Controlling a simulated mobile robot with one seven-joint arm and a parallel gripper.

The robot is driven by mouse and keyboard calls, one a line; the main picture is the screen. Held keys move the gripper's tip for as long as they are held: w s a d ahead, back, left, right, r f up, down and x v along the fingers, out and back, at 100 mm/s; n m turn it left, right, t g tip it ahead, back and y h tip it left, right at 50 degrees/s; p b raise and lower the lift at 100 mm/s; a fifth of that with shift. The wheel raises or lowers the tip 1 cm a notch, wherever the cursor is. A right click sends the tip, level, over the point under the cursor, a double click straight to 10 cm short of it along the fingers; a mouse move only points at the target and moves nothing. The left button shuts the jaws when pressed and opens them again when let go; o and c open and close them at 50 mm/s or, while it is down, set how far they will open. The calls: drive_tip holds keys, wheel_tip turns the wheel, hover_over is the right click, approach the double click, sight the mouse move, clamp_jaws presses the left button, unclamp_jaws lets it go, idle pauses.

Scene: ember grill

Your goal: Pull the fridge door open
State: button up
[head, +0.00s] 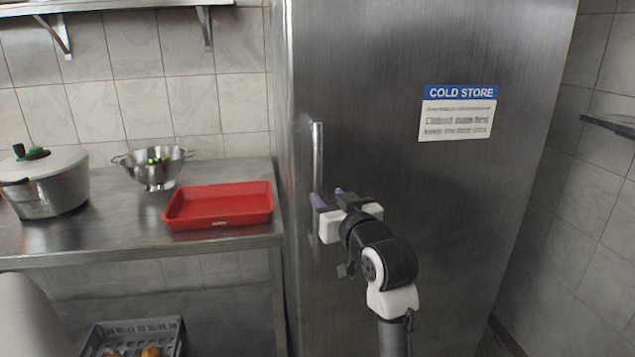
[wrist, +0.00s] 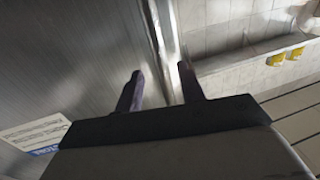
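The fridge is a tall brushed-steel cabinet, and its door (head: 440,200) looks shut. A blue and white "COLD STORE" sign (head: 460,112) is on the door. A slim vertical handle (head: 318,160) runs along the door's left side. My gripper (head: 329,196) is at the handle's lower part, with its fingers pointing at the door. In the wrist view the two dark fingers (wrist: 160,72) are spread apart, and the handle (wrist: 154,35) appears to run down between them, with gaps beside it. The handle's lower end is partly hidden by the gripper in the head view.
A steel counter (head: 120,240) stands left of the fridge, with a red tray (head: 220,205), a colander (head: 155,168) and a lidded pot (head: 50,182). A grey crate (head: 135,335) sits below. A wall shelf (head: 610,124) is at right.

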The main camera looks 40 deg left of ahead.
sight(319, 189)
drive_tip(key=p+x, duration=0.1)
drive_tip(key=x, duration=0.6)
clamp_jaws()
